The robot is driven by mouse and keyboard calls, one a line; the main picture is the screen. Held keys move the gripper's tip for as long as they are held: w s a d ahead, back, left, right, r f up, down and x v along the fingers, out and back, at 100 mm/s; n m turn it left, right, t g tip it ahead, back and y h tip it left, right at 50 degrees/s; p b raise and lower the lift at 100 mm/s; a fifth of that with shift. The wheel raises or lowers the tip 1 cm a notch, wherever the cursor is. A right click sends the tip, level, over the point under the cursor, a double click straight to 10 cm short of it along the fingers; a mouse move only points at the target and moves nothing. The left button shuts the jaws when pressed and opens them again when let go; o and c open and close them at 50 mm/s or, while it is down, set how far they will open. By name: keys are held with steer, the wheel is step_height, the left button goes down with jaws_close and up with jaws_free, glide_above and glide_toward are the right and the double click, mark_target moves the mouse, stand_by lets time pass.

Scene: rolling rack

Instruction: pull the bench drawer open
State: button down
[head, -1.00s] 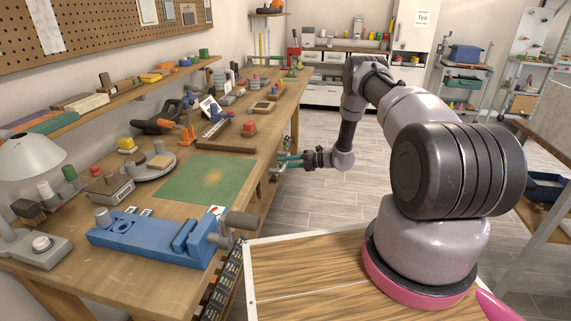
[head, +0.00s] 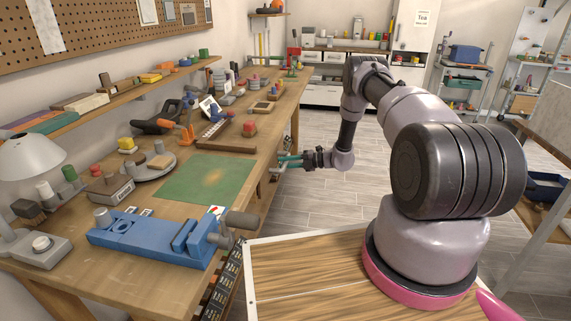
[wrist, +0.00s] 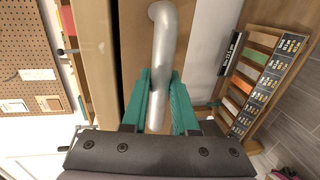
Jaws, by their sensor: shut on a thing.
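My gripper (head: 289,161) is at the right side of the workbench (head: 150,265), below the top's edge, in the head view. In the wrist view its green fingers (wrist: 160,105) are shut around a grey, curved metal bar handle (wrist: 166,50), one finger on each side. The handle stands on a brown drawer front (wrist: 134,20), beside the bench's light wooden edge (wrist: 95,60). In the head view the drawer is mostly hidden by the bench top and my gripper. I cannot tell how far out the drawer is.
A blue vise (head: 150,238) and a green mat (head: 205,178) lie on the bench top, with several tools behind. A labelled wooden rack (wrist: 262,80) stands to the right in the wrist view. The floor (head: 315,205) right of the bench is clear.

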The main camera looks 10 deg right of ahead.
steer(key=shift+d, duration=0.1)
steer(key=f+v, duration=0.2)
steer(key=v, duration=0.7)
steer(key=f+v, duration=0.2)
steer(key=v, duration=0.7)
steer(key=shift+s+d, duration=0.4)
steer(key=shift+d, duration=0.25)
steer(key=c, duration=0.7)
jaws_free()
steer(key=v, duration=1)
steer(key=shift+s+d+r, duration=0.1)
steer(key=shift+s+d, duration=0.1)
steer(key=shift+d, duration=0.15)
